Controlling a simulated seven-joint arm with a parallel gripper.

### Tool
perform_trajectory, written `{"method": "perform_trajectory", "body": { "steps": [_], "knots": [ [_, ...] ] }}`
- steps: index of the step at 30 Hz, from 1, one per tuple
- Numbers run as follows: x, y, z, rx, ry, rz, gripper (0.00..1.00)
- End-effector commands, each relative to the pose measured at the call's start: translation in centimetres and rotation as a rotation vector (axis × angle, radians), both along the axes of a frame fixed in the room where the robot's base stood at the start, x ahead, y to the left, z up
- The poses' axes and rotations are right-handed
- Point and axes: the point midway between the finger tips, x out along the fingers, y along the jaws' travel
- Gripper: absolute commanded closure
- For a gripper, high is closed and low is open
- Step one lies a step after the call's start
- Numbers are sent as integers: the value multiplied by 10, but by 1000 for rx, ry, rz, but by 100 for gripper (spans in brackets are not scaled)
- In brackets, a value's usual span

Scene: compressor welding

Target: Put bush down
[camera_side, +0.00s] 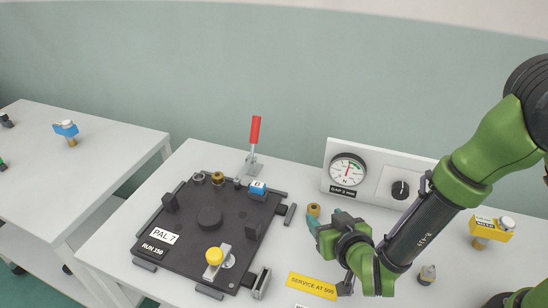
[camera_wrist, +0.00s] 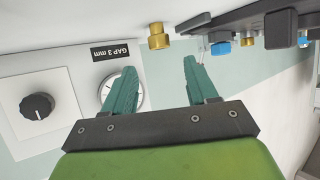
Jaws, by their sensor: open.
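A small brass bush (camera_side: 313,210) stands on the white table, to the right of the black fixture plate (camera_side: 185,240) and in front of the gauge panel. It also shows in the wrist view (camera_wrist: 158,37), just past my fingertips and, in the picture, between them. My gripper (camera_side: 314,221) has teal fingers and is beside the bush in the side view. In the wrist view my gripper (camera_wrist: 160,66) is open, with nothing between its fingers. A gap shows there between the bush and the fingertips.
The gauge panel (camera_side: 375,177) is close behind my gripper. A yellow sign (camera_side: 312,286) lies in front.

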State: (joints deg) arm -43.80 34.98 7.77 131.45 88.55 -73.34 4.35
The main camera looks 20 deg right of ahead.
Motion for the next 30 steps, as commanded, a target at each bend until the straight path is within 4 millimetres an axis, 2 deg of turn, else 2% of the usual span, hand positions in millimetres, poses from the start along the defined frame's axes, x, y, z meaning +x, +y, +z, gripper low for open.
{"method": "perform_trajectory", "body": {
  "steps": [4, 10, 14, 17, 21, 24, 26, 30],
  "knots": [
    [-28, 7, 14, 1, -1, 6, 42],
    [-50, 10, 25, 0, -1, 3, 42],
    [-49, 11, 32, 45, 6, 0, 42],
    [-34, 11, 48, 168, 29, 7, 42],
    [-10, 7, 91, 399, 81, 63, 42],
    [-3, -5, 126, 517, 124, 126, 42],
    [-5, -15, 145, 559, 153, 163, 42],
    [-25, -52, 181, 587, 229, 222, 42]
  ]
}}
